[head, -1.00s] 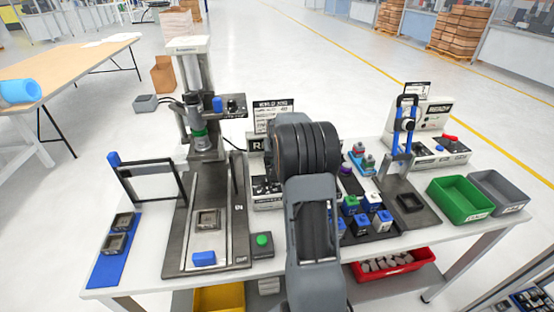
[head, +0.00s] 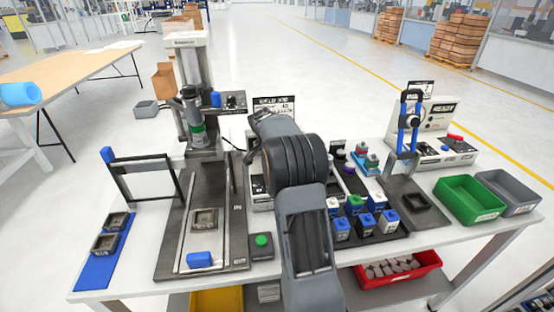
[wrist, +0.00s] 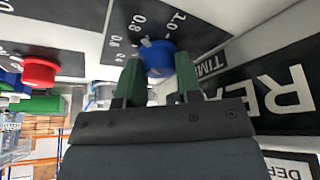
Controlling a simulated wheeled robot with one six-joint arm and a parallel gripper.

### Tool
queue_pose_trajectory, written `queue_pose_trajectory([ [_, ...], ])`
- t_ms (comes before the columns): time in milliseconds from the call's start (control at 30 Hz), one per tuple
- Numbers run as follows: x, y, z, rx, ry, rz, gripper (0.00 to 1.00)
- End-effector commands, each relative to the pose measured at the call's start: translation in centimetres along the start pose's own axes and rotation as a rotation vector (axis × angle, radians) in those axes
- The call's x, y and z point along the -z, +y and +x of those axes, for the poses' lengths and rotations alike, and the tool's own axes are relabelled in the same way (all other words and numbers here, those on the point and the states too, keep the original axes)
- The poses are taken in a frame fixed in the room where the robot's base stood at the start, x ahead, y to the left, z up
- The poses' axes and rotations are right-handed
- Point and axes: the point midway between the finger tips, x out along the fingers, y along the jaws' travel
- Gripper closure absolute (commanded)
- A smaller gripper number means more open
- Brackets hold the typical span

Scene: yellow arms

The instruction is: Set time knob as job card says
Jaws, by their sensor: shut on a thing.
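In the wrist view, the blue time knob (wrist: 158,58) sits on a black scale plate with the numbers 0.4, 0.6, 0.8 and 1.0 readable. A pale pointer mark on the knob points roughly toward the 0.6 to 0.8 side; its exact reading is unclear. My gripper (wrist: 158,75) has its two green fingers shut on the knob, one on each side. In the head view, my arm hides the gripper, the knob and much of the control box. The job card (head: 273,104) stands behind my arm; its text is too small to read surely.
A red knob (wrist: 40,71) sits on a neighbouring plate in the wrist view.

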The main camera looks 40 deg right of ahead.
Motion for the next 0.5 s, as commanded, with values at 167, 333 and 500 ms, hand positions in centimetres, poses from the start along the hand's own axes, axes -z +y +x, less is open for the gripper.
queue_pose_trajectory([
  [167,-0.06,-0.25,-0.14,-0.013,0.0,0.049,0.92],
  [333,-0.07,-0.25,-0.16,-0.022,-0.001,0.07,0.92],
  [500,-0.07,-0.26,-0.18,-0.024,-0.001,0.075,0.92],
])
